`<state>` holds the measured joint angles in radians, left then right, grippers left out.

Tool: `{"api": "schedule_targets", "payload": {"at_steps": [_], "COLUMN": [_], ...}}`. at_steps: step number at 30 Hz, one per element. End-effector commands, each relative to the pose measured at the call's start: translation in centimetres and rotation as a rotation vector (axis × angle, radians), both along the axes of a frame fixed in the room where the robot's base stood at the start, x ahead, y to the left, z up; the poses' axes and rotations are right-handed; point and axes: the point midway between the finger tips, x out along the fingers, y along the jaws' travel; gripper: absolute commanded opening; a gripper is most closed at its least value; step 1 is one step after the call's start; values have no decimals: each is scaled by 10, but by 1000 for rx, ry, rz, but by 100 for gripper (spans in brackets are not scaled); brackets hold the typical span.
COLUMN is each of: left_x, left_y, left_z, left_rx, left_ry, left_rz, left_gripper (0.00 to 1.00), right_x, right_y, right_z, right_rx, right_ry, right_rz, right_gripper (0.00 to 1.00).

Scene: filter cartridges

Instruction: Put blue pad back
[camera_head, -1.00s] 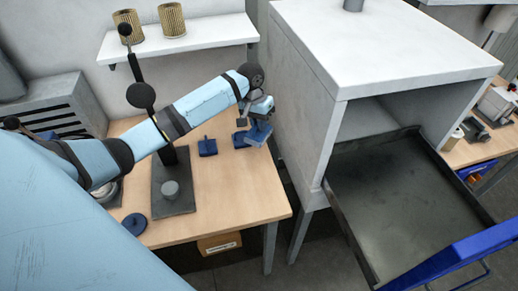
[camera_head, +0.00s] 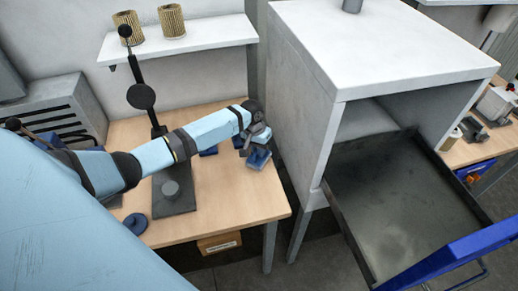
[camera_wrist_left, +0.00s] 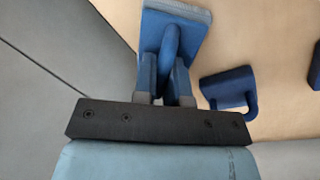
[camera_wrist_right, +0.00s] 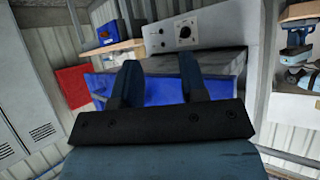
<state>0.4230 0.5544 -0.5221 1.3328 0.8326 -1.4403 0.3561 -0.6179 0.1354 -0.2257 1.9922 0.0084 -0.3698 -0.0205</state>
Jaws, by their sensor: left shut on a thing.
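My left gripper (camera_head: 256,143) is shut on the upright handle of a blue pad (camera_head: 259,160), near the right edge of the wooden table. In the left wrist view both fingers of the left gripper (camera_wrist_left: 165,78) close around the handle, and the held blue pad (camera_wrist_left: 193,11) lies beyond them. A second blue pad with a handle (camera_wrist_left: 227,88) rests on the table to its right, and part of another blue piece (camera_wrist_left: 316,66) shows at the edge. My right gripper (camera_wrist_right: 159,66) is open and empty in the right wrist view.
A large grey cabinet (camera_head: 295,100) stands right of the table, with a dark tray (camera_head: 400,215) pulled out. A wall shelf (camera_head: 205,38) holds two cartridges.

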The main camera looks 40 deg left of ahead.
Motion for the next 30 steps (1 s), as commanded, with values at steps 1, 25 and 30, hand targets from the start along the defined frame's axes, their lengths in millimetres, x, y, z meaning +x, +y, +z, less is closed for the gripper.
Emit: {"api": "schedule_targets", "payload": {"at_steps": [1,25,30], "left_x": [0,0,0], "left_y": [0,7,13], "left_z": [0,35,72], "left_rx": [0,1,0], "left_ry": [0,-4,-4], "left_rz": [0,-1,-1], "left_gripper": [0,38,38], "right_x": [0,-1,-1], "right_y": [0,1,1], "right_z": [0,-5,-7], "right_rx": [0,0,0], "right_ry": [0,6,6], "right_rz": [0,1,1], "right_gripper": [39,39,39]}}
